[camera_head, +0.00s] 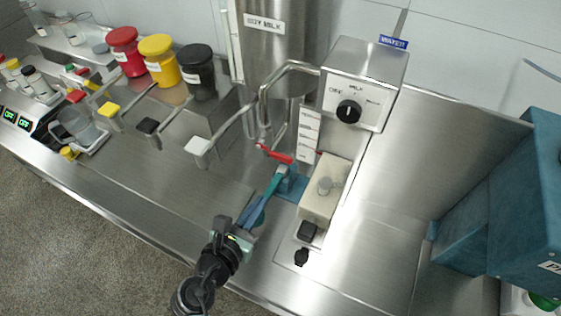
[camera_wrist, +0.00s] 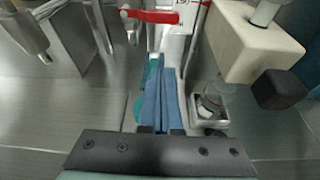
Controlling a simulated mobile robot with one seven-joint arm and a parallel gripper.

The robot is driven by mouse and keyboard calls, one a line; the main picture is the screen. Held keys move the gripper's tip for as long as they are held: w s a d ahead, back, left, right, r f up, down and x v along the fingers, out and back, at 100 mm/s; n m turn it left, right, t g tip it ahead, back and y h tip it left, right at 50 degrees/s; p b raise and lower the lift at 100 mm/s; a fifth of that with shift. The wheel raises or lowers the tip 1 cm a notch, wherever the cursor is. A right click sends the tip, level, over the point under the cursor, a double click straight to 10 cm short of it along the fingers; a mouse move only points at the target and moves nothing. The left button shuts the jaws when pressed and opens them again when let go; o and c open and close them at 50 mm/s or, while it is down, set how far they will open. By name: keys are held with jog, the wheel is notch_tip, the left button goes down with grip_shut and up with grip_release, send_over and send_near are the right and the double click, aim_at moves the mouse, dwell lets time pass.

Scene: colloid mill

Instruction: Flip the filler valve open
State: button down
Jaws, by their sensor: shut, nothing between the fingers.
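The filler valve has a red lever handle (camera_head: 275,153) on the metal pipe in front of the steel tank labelled SOY MILK (camera_head: 275,50). In the wrist view the red handle (camera_wrist: 150,16) lies roughly crosswise at the top edge. My gripper (camera_head: 281,172) has long blue fingers shut together with nothing between them. Its fingertips (camera_wrist: 158,70) point toward the handle and sit just short of it in the wrist view; contact does not show. A blue-teal piece (camera_head: 293,184) lies beside the fingertips, partly hidden by them.
A control box (camera_head: 362,85) with a black knob (camera_head: 348,111) stands right of the valve. A cream block (camera_head: 325,195) is close to my gripper's right. Levers with a white cap (camera_head: 197,146) and a black cap (camera_head: 148,126) stand left.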

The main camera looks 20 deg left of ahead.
aim_at(282, 158)
jog(key=x, duration=1)
notch_tip(282, 158, up, 4)
jog(key=p, duration=0.3)
jog(key=shift+s+d, duration=0.1)
jog(key=shift+r, duration=0.1)
